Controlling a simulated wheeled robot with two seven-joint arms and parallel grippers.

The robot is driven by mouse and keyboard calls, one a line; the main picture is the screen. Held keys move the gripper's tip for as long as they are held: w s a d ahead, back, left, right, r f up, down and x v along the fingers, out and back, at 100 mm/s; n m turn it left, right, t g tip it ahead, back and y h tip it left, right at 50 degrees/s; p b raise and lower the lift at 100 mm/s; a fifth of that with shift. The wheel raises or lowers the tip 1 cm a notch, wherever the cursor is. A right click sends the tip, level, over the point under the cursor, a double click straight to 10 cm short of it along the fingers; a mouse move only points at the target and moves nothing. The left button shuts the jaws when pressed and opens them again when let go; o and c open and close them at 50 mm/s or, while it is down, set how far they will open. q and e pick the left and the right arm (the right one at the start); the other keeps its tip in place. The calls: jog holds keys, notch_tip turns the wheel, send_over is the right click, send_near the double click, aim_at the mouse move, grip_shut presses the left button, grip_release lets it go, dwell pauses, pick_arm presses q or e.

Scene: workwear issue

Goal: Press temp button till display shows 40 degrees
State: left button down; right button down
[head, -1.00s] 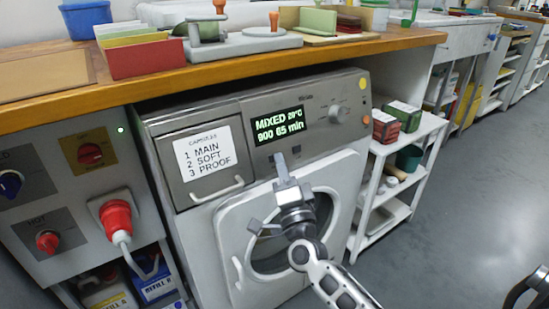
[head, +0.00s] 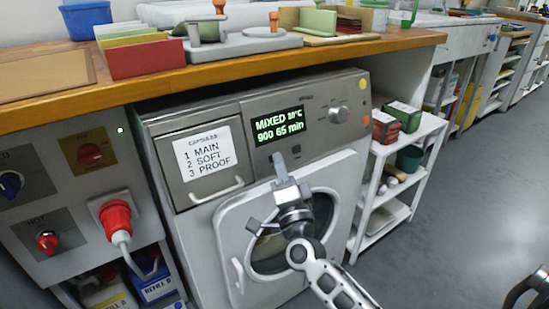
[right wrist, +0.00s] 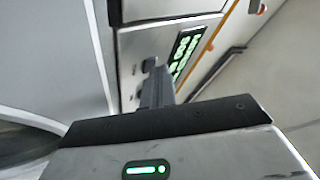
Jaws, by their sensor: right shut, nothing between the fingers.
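The washing machine's display (head: 280,125) glows green with "MIXED", a small temperature that looks like 30°C, and "900 65 min". It also shows in the right wrist view (right wrist: 186,52). My right gripper (head: 279,160) is shut and empty, its tips at the panel just below the display. A small dark button (head: 296,149) is visible to the right of the tips. The tips hide the panel spot behind them, and I cannot tell whether they touch it. The closed fingers (right wrist: 156,88) also show in the right wrist view. My left gripper is not in view.
The round door (head: 225,225) is below the panel, behind my right arm. A wooden counter (head: 370,47) overhangs the machine. A control box with a red plug (head: 117,216) stands left; a white shelf (head: 428,125) with boxes stands right. Open floor lies further right.

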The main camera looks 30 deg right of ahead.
jog(key=shift+s+r+p, duration=0.25)
jog(key=shift+s+p, duration=0.15)
jog(key=shift+s, duration=0.3)
jog(key=s+p, duration=0.1)
jog(key=s+r+p, duration=0.1)
jog(key=s, duration=0.2)
jog(key=shift+s+d+r+p, duration=0.25)
jog(key=shift+s+p, duration=0.15)
dwell(3.2)
